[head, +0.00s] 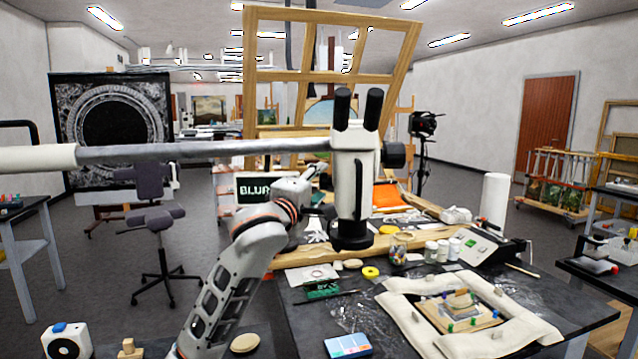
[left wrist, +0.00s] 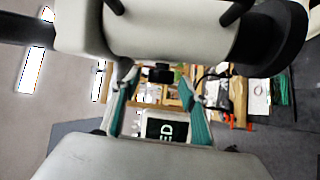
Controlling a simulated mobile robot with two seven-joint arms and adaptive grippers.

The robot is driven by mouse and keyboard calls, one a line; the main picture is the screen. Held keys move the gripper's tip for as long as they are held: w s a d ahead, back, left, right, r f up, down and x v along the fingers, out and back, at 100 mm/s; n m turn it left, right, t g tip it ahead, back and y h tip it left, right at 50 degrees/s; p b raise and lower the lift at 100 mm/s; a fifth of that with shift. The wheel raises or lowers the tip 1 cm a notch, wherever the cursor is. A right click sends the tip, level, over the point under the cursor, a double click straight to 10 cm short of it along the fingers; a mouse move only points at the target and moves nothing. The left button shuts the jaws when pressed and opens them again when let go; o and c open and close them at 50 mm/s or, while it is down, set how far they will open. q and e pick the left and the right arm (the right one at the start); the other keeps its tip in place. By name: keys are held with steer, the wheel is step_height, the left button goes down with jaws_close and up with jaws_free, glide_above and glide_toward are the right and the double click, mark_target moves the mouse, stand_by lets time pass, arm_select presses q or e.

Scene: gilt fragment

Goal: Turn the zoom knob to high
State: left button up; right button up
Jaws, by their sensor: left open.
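The white stereo microscope (head: 352,180) with black eyepieces hangs from a horizontal boom in the middle of the head view. A dark round knob (head: 394,155) sticks out on its right side; I take it for the zoom knob. In the left wrist view the microscope body (left wrist: 170,30) fills the top, with a large black knob (left wrist: 283,38) at its right end. My left gripper (head: 316,176) is left of the microscope, partly hidden behind it. In the left wrist view its teal fingers (left wrist: 158,73) are apart with nothing between them. My right gripper is not in view.
The boom (head: 210,149) crosses left of the microscope. Below are jars (head: 430,250), a padded frame with a fragment (head: 457,310), a yellow tape roll (head: 371,272) and a blue box (head: 347,345) on the black table.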

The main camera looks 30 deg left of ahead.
arm_select(q)
steer(key=shift+w, duration=0.25)
steer(key=c, duration=1.1)
